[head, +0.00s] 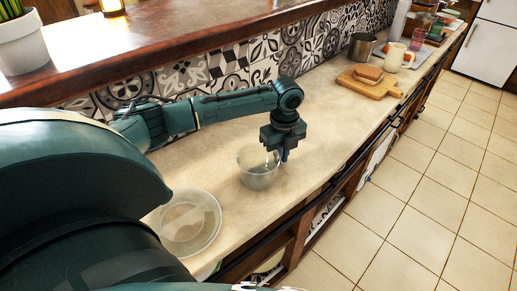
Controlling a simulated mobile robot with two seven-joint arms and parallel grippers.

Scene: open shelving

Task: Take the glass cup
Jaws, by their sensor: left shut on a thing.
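A clear glass cup (258,172) stands upright on the pale counter, near the middle of the head view. My left gripper (277,152) reaches down over the cup's right rim and is shut on it. The fingers hide part of that rim. The cup's base appears to be on or very close to the counter; I cannot tell which. My right gripper is not in view.
A clear glass bowl (190,222) sits on the counter at lower left. A cutting board (371,84) with bread-like slices, a metal pot (362,46) and a cream mug (395,56) stand farther right. A raised wooden ledge (160,40) runs behind. Counter between cup and board is clear.

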